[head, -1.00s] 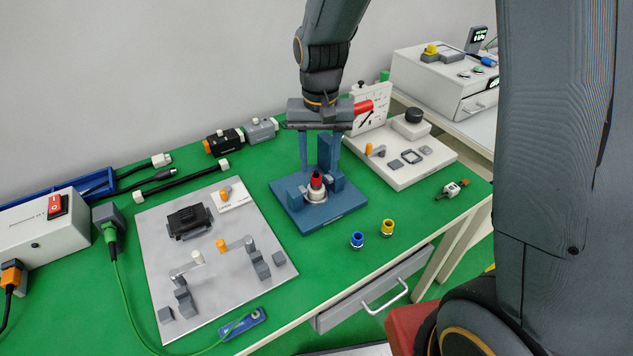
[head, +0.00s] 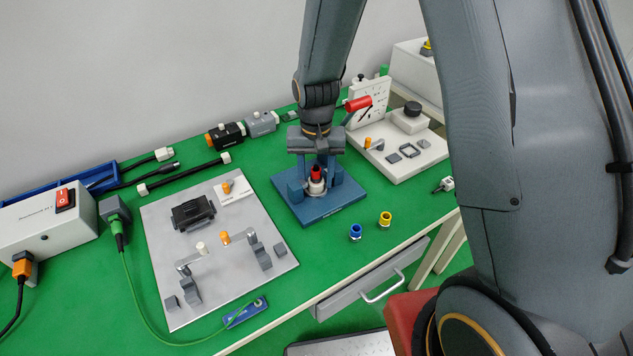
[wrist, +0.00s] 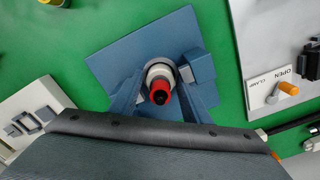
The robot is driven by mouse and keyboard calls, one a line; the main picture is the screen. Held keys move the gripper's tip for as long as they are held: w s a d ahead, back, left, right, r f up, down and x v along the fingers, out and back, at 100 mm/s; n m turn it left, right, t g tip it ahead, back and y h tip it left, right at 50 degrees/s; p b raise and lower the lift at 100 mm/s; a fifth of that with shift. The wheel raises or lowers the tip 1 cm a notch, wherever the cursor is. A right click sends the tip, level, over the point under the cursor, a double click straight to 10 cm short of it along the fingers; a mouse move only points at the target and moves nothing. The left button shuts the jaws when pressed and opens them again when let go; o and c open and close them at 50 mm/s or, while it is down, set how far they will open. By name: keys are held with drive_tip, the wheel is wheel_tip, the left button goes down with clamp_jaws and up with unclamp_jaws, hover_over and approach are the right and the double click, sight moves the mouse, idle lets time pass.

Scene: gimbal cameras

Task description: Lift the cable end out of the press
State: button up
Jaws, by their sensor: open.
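The cable end (head: 316,174) has a red top and a pale collar. It stands upright in the blue press (head: 342,203), whose flat base lies on the green bench. The wrist view shows the red top (wrist: 160,92) end-on, with the pale ring behind it and the blue base (wrist: 112,66) around it. My gripper (head: 316,178) points down over the press, open. Its fingers stand on either side of the cable end, and I see gaps beside the red top. The gripper body hides the upper part of the press.
A blue-topped fitting (head: 355,232) and a yellow-topped fitting (head: 385,219) stand in front of the press. A grey fixture plate (head: 229,285) lies left. A white panel unit (head: 401,168) stands right.

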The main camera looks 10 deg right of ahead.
drive_tip(key=c, duration=0.7)
